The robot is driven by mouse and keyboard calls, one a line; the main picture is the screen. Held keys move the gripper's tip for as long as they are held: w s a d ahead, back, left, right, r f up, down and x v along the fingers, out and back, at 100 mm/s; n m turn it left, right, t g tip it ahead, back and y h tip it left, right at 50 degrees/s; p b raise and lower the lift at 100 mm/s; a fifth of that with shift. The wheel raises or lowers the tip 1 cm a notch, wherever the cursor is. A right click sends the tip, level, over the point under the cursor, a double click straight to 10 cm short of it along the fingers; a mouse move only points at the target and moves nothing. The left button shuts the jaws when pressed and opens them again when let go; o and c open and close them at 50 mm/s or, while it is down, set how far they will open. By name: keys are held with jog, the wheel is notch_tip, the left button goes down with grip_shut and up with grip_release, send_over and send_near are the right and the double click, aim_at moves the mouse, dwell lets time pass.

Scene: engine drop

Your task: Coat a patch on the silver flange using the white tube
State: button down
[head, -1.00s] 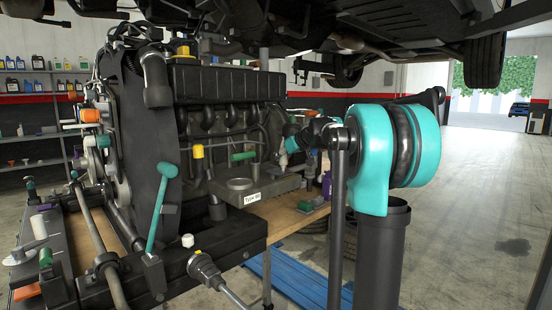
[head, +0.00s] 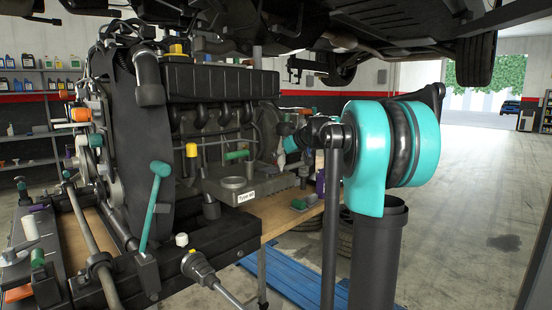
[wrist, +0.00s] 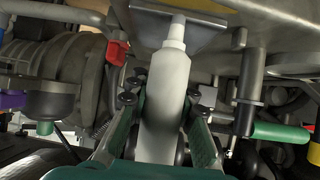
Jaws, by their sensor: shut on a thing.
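The white tube (wrist: 165,110) stands nearly upright in the wrist view, its narrow nozzle pointing up. My gripper (wrist: 160,95) is shut on it, with dark green fingers on both sides of its body. The nozzle tip overlaps a grey metal plate (wrist: 205,22) at the top; I cannot tell whether it touches or whether this plate is the silver flange. In the head view, a round silver flange-like part (head: 233,182) sits on a grey block with a "Type" label. My gripper is mostly hidden there behind my arm.
The dark engine (head: 220,90) fills the centre left, close to my arm. A teal hammer (head: 155,200) stands in front of it. A green-handled item (wrist: 280,132) and a red clip (wrist: 117,50) are near my gripper. The floor at the right is open.

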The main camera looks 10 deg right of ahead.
jog(key=shift+w+a+r, duration=0.1)
jog(key=shift+w+a, duration=0.25)
jog(key=shift+w, duration=0.4)
jog(key=shift+w+a+r, duration=0.1)
jog(key=shift+w+a, duration=0.2)
jog(key=shift+w, duration=0.4)
jog(key=shift+w+a+f, duration=0.15)
jog(key=shift+w+a, duration=0.2)
jog(key=shift+w, duration=0.35)
jog(key=shift+w+a+f, duration=0.1)
jog(key=shift+w+a, duration=0.2)
jog(key=shift+w, duration=0.4)
jog(key=shift+s, duration=0.1)
jog(key=shift+s+d+r, duration=0.15)
jog(key=shift+s+d, duration=0.8)
jog(key=shift+s, duration=0.25)
jog(key=shift+s+d+f, duration=0.1)
jog(key=shift+s+d, duration=0.4)
jog(key=shift+s, duration=0.2)
jog(key=shift+s+d+f, duration=0.1)
jog(key=shift+s+d, duration=0.35)
jog(key=shift+s, duration=0.2)
jog(key=shift+w+a, duration=0.1)
